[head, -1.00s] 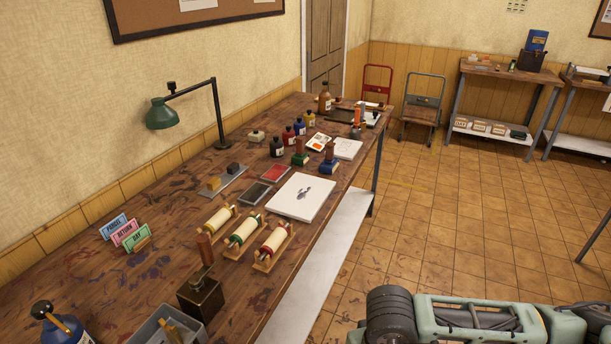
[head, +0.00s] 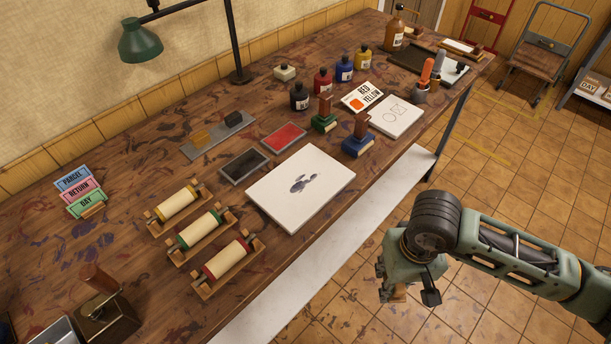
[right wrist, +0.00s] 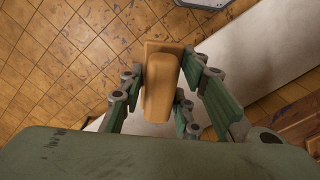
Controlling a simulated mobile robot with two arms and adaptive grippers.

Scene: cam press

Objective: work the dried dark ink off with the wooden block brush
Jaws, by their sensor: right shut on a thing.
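The dried dark ink (head: 305,183) is a dark smeared patch on a white slab (head: 275,205) lying on the wooden workbench. My right gripper (head: 398,294) hangs over the floor, in front of the bench's near edge and apart from the slab. In the right wrist view it is shut on the wooden block brush (right wrist: 160,85), a tan block with a flat wider plate at its far end. The brush is mostly hidden behind the gripper in the head view. My left gripper is not in view.
On the bench, several paper rollers (head: 200,238) stand left of the slab. A black pad (head: 243,166) and a red pad (head: 284,138) lie behind it. Blue stamp (head: 359,138), green stamp (head: 324,115) and ink bottles (head: 300,97) stand beyond. A pale lower shelf (head: 330,250) runs under the front edge.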

